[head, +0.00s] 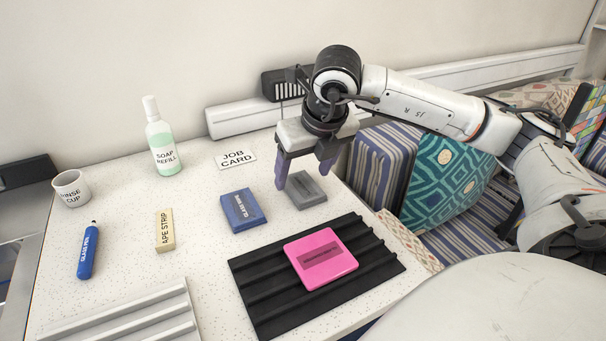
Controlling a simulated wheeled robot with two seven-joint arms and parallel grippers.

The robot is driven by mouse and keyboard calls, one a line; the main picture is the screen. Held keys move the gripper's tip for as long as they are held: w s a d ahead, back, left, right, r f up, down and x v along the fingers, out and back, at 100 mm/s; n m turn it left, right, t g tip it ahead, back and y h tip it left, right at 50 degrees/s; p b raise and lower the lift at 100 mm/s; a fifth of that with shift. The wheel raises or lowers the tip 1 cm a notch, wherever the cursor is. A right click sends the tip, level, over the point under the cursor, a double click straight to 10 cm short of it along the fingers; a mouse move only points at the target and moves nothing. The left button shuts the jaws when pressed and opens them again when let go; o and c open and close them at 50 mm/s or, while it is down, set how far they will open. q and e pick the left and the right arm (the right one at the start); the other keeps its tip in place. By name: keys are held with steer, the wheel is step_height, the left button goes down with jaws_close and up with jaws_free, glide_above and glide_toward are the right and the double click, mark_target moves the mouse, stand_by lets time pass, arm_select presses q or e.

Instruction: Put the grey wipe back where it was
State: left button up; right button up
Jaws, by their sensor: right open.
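The grey wipe (308,193) is a small grey block lying on the white speckled table (200,265), behind the black ribbed mat and to the right of a blue block. My right gripper (304,180) is just above and over the grey wipe, pointing down. Its two purple fingers are apart, one near the wipe's left edge and one behind its right side. I cannot tell whether a finger touches the wipe. My left gripper does not show.
A pink block (320,258) lies on the black ribbed mat (262,290). The blue block (242,210), tape strip (165,230), glass pen (88,252), rinse cup (71,188), soap refill bottle (162,145) and job card (236,159) stand leftward. A white ribbed tray (130,318) is at front left.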

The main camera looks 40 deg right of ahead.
steer(key=v, duration=1)
steer(key=shift+r, duration=0.25)
steer(key=shift+s, duration=0.15)
stand_by(0.9)
